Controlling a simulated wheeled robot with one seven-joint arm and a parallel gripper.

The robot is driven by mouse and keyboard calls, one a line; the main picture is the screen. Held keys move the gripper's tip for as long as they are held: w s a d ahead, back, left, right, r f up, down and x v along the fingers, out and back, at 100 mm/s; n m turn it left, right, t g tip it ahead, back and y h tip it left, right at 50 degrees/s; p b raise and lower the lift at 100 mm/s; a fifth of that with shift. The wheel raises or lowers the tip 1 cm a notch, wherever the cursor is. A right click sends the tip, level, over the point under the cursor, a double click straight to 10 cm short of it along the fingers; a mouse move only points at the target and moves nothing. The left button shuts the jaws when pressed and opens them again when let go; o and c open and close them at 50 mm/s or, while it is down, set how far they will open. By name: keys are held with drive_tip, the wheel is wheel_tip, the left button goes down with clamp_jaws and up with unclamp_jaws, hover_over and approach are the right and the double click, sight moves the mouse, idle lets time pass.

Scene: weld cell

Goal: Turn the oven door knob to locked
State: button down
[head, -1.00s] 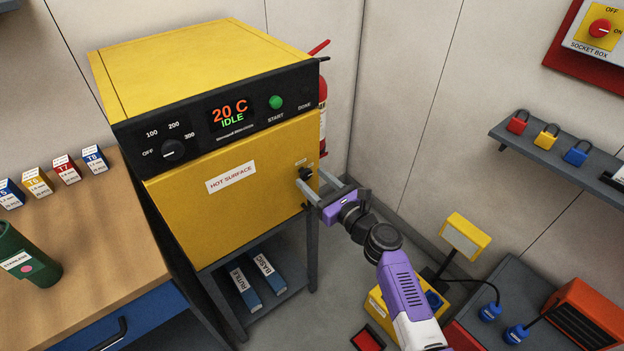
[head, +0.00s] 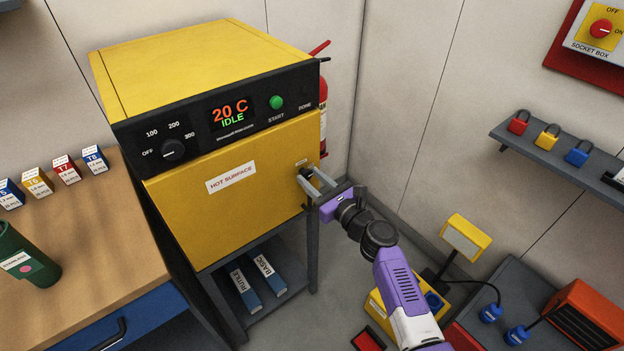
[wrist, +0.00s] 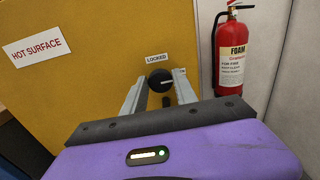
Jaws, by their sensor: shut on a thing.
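The yellow oven door (head: 235,185) is closed. Its small black knob (head: 304,171) sits at the door's right edge. In the wrist view the knob (wrist: 159,79) shows a pale pointer line aimed to the right, and a LOCKED label (wrist: 157,58) is above it. My gripper (head: 311,180) is at the door, its two grey fingers on either side of the knob. In the wrist view my gripper (wrist: 160,84) is shut on the knob. The finger tips partly cover the knob in the head view.
The oven panel (head: 215,123) reads 20 C IDLE. A red fire extinguisher (wrist: 232,55) stands against the wall right of the oven. A wooden bench (head: 85,230) is at the left, and a shelf with padlocks (head: 560,150) is at the right.

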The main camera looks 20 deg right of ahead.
drive_tip(key=shift+f, duration=0.1)
drive_tip(key=n+b, duration=0.3)
drive_tip(key=n, duration=0.1)
drive_tip(key=shift+a+f+n+b, duration=0.1)
drive_tip(key=shift+n+b, duration=0.25)
drive_tip(key=shift+n, duration=0.05)
drive_tip(key=n+b, duration=0.3)
drive_tip(key=n, duration=0.1)
drive_tip(key=shift+f+n, duration=0.1)
drive_tip(key=shift+n, duration=0.2)
drive_tip(key=n+b, duration=0.4)
drive_tip(key=n, duration=0.1)
drive_tip(key=shift+b, duration=0.4)
drive_tip(key=shift+a+n+b, duration=0.1)
drive_tip(key=shift+n+b, duration=1)
drive_tip(key=shift+n, duration=0.5)
drive_tip(key=c, duration=1)
unclamp_jaws()
